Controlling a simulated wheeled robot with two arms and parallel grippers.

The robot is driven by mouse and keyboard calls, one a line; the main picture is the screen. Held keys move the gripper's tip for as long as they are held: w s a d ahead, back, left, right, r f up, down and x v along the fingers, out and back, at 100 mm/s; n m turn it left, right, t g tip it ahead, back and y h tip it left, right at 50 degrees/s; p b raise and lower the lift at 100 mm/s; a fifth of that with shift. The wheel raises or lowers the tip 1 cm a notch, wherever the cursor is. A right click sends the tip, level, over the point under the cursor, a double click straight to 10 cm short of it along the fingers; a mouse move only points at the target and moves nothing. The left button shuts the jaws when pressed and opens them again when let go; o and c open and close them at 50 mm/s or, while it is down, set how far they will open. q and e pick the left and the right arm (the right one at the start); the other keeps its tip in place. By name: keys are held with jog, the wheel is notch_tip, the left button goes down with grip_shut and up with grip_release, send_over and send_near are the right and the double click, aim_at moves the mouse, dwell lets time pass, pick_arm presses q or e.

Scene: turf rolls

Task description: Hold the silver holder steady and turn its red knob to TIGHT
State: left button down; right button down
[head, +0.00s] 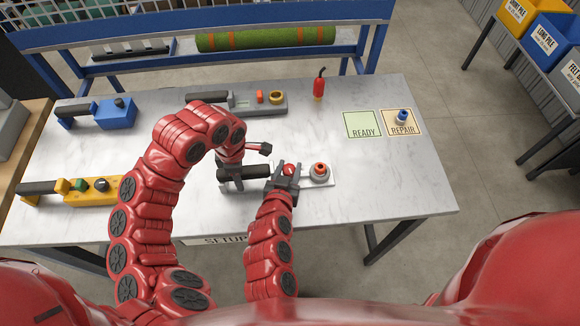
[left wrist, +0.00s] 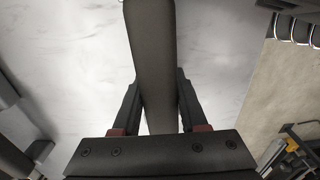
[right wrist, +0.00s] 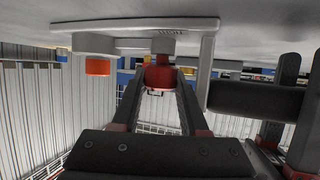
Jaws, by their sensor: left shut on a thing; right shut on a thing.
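The silver holder (head: 328,183) lies near the front middle of the table, its black handle (head: 245,172) pointing left. My left gripper (head: 226,175) is shut around that handle, which also fills the gap between the fingers in the left wrist view (left wrist: 152,60). My right gripper (head: 285,172) is shut on the red knob (head: 289,169). In the right wrist view the knob (right wrist: 160,76) sits between the fingertips. An orange-red round part (head: 319,167) stands on the holder's right end. No TIGHT mark is legible, so the knob's setting cannot be read.
A grey holder (head: 270,110) lies behind, a blue one (head: 115,117) at back left, a yellow one (head: 72,199) at front left. A red bottle (head: 319,86) stands at the back. Green READY (head: 362,120) and tan REPAIR (head: 403,129) pads lie right; REPAIR bears a small blue-white piece.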

jog(key=shift+r+m+h, duration=0.1)
jog(key=shift+m+h, duration=0.2)
jog(key=shift+h, duration=0.1)
jog(key=shift+c, duration=2.2)
grip_release()
